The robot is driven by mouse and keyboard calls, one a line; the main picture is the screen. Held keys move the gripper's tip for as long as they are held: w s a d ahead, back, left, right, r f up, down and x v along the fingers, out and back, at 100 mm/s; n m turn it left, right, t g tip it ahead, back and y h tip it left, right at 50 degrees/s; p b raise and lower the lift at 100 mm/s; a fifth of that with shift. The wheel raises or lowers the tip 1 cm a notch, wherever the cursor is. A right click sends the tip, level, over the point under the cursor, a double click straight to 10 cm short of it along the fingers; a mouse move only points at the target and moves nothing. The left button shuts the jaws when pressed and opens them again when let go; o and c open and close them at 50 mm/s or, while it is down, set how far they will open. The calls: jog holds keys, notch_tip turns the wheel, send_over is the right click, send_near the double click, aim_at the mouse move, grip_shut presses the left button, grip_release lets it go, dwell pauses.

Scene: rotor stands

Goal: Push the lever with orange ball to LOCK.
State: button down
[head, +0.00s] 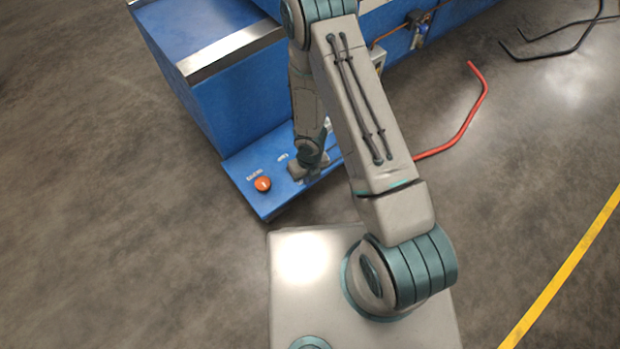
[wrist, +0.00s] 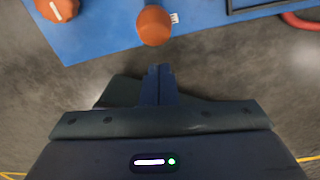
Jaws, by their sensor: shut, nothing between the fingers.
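The orange ball (wrist: 153,25) sits on the end of a dark lever at the top middle of the wrist view, over the blue panel (wrist: 100,35). My gripper (wrist: 159,72) is shut and empty, its fingertips just below the ball in the picture with a visible gap. In the head view I cannot make out the ball; my wrist is over that part of the blue ledge (head: 245,200). A white label (wrist: 174,18) lies right of the ball, too small to read. Which lever position is LOCK cannot be told.
A second orange knob (head: 262,184) with a white mark sits on the ledge left of my gripper; it also shows in the wrist view (wrist: 57,8). The blue machine (head: 250,105) rises behind. A red bent bar (head: 470,118) is at the right.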

jog(key=shift+w+a+r, duration=0.2)
jog(key=shift+w+a, duration=0.05)
jog(key=shift+w, duration=0.3)
jog(key=shift+w+a+r, duration=0.2)
jog(key=shift+w, duration=0.35)
jog(key=shift+r, duration=0.1)
